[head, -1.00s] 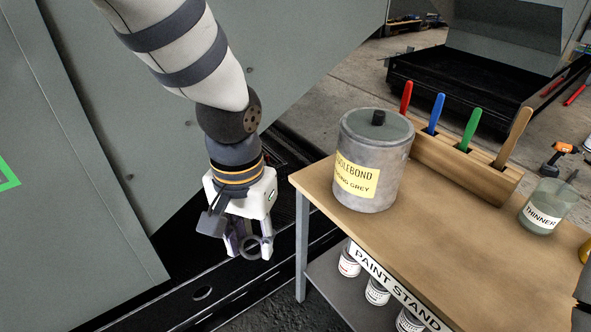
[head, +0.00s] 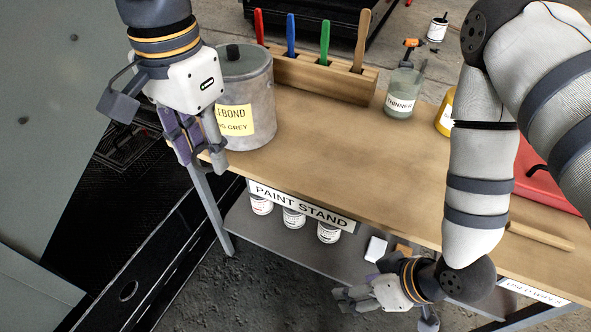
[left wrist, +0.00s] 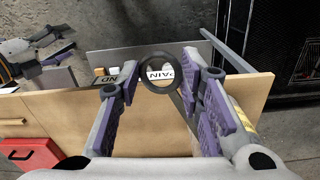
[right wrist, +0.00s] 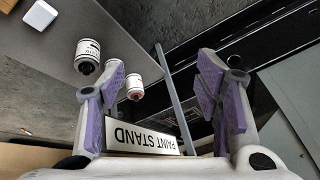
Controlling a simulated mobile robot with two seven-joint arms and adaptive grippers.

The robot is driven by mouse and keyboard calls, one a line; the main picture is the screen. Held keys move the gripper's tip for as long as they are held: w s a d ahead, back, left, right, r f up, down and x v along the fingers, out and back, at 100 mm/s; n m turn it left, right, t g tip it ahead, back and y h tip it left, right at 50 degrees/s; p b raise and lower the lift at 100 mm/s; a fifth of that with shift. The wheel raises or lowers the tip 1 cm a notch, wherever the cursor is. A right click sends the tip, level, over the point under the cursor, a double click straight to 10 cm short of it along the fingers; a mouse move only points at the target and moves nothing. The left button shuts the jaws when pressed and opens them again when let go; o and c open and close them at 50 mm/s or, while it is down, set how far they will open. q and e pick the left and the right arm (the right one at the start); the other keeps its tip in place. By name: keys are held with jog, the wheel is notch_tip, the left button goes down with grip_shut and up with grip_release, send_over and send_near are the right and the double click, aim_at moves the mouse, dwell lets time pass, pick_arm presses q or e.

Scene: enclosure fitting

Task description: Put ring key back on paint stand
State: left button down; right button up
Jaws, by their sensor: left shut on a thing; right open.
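The ring key (left wrist: 158,58) is a dark grey ring with a flat shank, seen in the left wrist view between my left fingers. My left gripper (head: 193,145) is shut on it and hangs at the left end of the paint stand, beside the large tin. The key is not clearly visible in the head view. The paint stand (head: 330,140) is a wooden-topped table with a white PAINT STAND sign (head: 300,206) on its front edge. My right gripper (head: 388,308) is open and empty, low in front of the stand; its fingers also show in the right wrist view (right wrist: 165,95).
A large grey tin (head: 262,110) stands on the left end of the top. Behind it is a wooden rack (head: 310,77) with coloured handles. A thinner jar (head: 402,95) stands to its right. Small tins (head: 293,218) sit on the lower shelf. The middle top is clear.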

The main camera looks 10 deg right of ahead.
jog(key=w+a+r+n+t+y, duration=0.4)
jog(key=w+a+r+n+y, duration=0.15)
jog(key=w+r, duration=0.35)
jog(key=a+r+n+y, duration=0.2)
jog(key=r+n+y, duration=0.15)
jog(key=r, duration=0.45)
jog(key=a+r+n+y, duration=0.2)
jog(key=r+n+y, duration=0.15)
jog(key=r, duration=0.45)
jog(key=shift+m, duration=0.25)
jog(key=x, duration=1.1)
jog(key=shift+s+a+f, duration=0.3)
jog(key=shift+a, duration=0.1)
jog(key=c, duration=1.1)
pick_arm(q)
jog(key=shift+d, duration=0.1)
pick_arm(e)
jog(key=shift+s, duration=0.1)
jog(key=shift+c, duration=0.7)
pick_arm(q)
jog(key=c, duration=1.3)
grip_release()
pick_arm(e)
jog(key=shift+a, duration=0.1)
pick_arm(q)
jog(key=shift+o, duration=1.3)
pick_arm(e)
jog(key=shift+c, duration=0.4)
